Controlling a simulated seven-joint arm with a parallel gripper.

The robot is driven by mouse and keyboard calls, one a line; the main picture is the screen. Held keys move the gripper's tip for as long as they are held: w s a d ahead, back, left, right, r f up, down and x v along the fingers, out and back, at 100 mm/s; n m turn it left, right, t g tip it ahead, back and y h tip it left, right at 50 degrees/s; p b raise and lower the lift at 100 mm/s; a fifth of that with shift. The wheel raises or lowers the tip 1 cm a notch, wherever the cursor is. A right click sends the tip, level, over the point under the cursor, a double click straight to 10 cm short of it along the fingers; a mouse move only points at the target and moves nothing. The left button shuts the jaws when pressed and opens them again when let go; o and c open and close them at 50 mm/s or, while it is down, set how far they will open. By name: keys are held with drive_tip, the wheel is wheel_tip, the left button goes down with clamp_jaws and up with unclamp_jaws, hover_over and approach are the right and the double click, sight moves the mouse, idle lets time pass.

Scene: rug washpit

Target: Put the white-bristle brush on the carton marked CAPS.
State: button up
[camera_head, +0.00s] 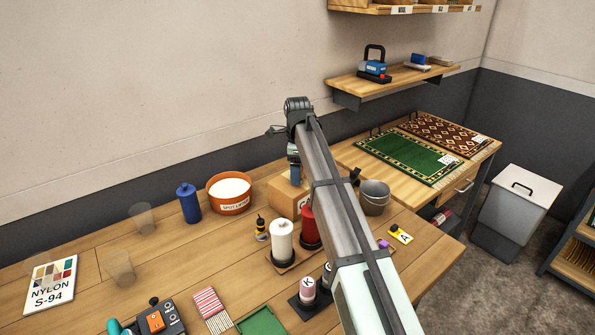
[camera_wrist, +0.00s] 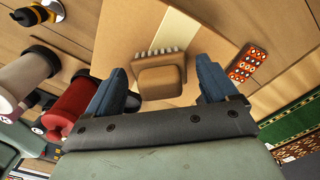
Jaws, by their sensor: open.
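The carton (camera_head: 272,194) stands on the wooden bench behind the red spool. In the wrist view, the carton's tan top (camera_wrist: 118,40) with a pale tape strip lies below my gripper. The brush (camera_wrist: 161,81), a brown wooden block with a row of pale bristles, appears to rest on that top. My gripper (camera_wrist: 162,72) is open, with one blue finger on each side of the brush and gaps between. In the head view my gripper (camera_head: 295,172) is over the carton, and the brush is hidden.
A red spool (camera_head: 310,226) and a white spool (camera_head: 282,240) stand close in front of the carton. A red dotted item (camera_wrist: 247,64) lies beside the carton.

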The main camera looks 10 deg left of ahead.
wheel_tip(320, 180, up, 12)
drive_tip(key=shift+f, duration=0.2)
drive_tip(key=shift+o, duration=0.3)
